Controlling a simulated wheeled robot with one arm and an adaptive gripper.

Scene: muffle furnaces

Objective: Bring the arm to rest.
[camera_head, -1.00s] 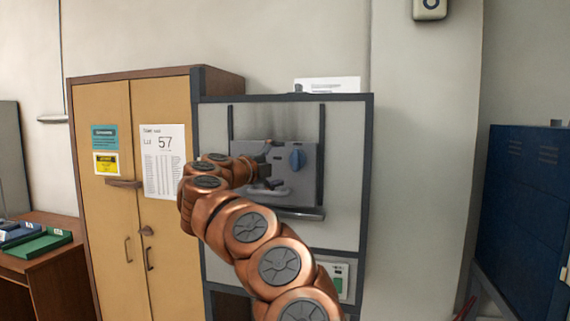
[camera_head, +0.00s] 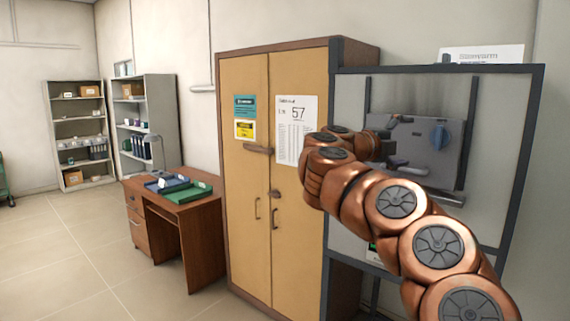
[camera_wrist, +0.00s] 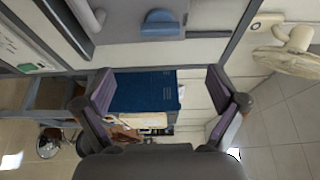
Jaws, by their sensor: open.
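My copper-coloured arm reaches up from the lower right in the head view. The blue knob also shows at the top of the wrist view (camera_wrist: 160,24), beyond the fingers. Whether the gripper touches the panel cannot be told from the head view.
A tan cabinet (camera_head: 244,190) stands left of the furnace frame (camera_head: 537,120). A wooden desk (camera_head: 202,236) with a green tray (camera_head: 187,193) is further left, and shelves (camera_head: 75,130) are at the back. A blue cabinet (camera_wrist: 146,91) shows in the wrist view.

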